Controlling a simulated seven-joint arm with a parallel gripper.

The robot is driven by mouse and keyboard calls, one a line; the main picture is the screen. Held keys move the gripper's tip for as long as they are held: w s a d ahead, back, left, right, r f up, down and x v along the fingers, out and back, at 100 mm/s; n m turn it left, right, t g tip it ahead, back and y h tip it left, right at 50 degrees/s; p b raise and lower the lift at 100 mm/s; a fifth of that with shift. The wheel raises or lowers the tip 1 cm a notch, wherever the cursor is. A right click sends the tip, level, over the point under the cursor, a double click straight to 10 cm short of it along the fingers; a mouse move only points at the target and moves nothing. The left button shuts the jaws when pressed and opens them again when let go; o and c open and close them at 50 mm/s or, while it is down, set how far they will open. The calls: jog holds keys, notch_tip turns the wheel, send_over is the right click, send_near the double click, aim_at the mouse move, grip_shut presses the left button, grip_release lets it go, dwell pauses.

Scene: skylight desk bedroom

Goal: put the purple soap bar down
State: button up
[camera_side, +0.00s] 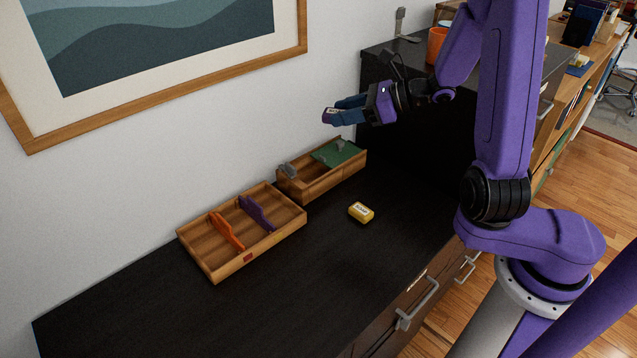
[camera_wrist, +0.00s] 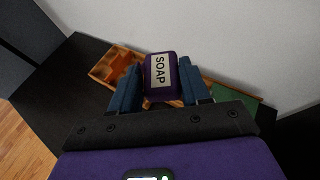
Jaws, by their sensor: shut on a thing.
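My gripper (camera_side: 346,109) is shut on the purple soap bar (camera_side: 329,116), well above the dark desk. In the wrist view the bar (camera_wrist: 161,78) sits between the two blue fingers of my gripper (camera_wrist: 160,88), its white SOAP label facing the camera. A wooden tray (camera_side: 217,276) with an orange divider (camera_side: 227,232) and a purple divider (camera_side: 257,213) lies on the desk, lower and to the left of my gripper. A second wooden box (camera_side: 318,186) stands behind it, roughly below my gripper. In the wrist view the bar hides part of the trays.
A yellow soap bar (camera_side: 361,212) lies on the desk right of the trays. The second box holds a green panel (camera_side: 338,152) and grey pieces. A wall is close behind the trays. A black cabinet with an orange cup (camera_side: 436,45) stands at the right. The front of the desk is clear.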

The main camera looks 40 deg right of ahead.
jog(key=shift+w+d+f+n+g+y, duration=0.15)
jog(key=shift+f+n+g+y, duration=0.25)
jog(key=shift+n+g+y, duration=0.15)
jog(key=shift+s+d+f+n+g+y, duration=0.15)
jog(key=shift+f+n+g+y, duration=0.15)
jog(key=shift+n+g+y, duration=0.25)
jog(key=shift+s+d+f+n+g+y, duration=0.1)
jog(key=shift+f+n+g+y, duration=0.25)
jog(key=shift+n, duration=0.25)
notch_tip(320, 180, down, 2)
jog(key=s+d+n+g+y, duration=0.2)
jog(key=n+g+y, duration=0.1)
jog(key=g, duration=0.1)
send_over(320, 153)
jog(key=s+a, duration=0.4)
notch_tip(320, 153, down, 13)
jog(key=shift+f+h, duration=0.25)
jog(key=shift+f, duration=0.35)
jog(key=o, duration=1.1)
jog(key=shift+c, duration=0.2)
